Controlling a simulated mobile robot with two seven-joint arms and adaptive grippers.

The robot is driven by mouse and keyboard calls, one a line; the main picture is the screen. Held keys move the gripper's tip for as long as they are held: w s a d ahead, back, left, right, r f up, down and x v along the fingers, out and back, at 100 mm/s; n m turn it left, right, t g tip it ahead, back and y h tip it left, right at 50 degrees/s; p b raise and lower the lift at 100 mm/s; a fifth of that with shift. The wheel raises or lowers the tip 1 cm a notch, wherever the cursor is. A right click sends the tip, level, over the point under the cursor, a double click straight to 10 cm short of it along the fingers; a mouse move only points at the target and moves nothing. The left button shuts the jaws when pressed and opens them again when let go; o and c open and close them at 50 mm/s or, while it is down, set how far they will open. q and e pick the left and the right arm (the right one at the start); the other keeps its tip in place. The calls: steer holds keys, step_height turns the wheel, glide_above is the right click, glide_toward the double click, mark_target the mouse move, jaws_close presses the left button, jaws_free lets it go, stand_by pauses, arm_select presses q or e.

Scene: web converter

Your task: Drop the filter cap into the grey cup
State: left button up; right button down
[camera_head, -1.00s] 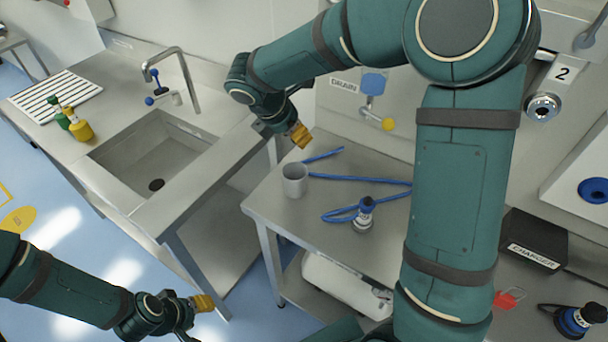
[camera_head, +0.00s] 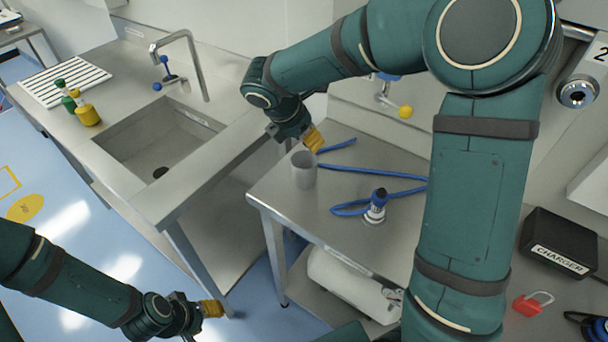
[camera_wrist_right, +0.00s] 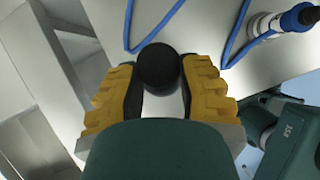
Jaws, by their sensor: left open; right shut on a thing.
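The grey cup (camera_head: 303,172) stands upright on the steel table, near its left end. My right gripper (camera_head: 314,140) has yellow fingers and is just above and behind the cup's rim in the head view. In the right wrist view the right gripper (camera_wrist_right: 160,85) is shut on a round black thing, the filter cap (camera_wrist_right: 158,66), held between the fingertips. The cap is hidden in the head view, and I cannot tell whether it is directly over the cup. My left gripper (camera_head: 212,308) is open and empty, low at the left over the floor.
A sink (camera_head: 160,145) with a tap and several small bottles (camera_head: 85,112) is at the left. A charger (camera_head: 558,243) and a red padlock (camera_head: 530,305) are at the right.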

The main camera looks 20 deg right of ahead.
steer(key=c, duration=0.6)
jaws_free()
steer(key=shift+r, duration=0.1)
steer(key=v, duration=1.2)
steer(key=shift+s+a, duration=0.1)
steer(key=shift+a, duration=0.05)
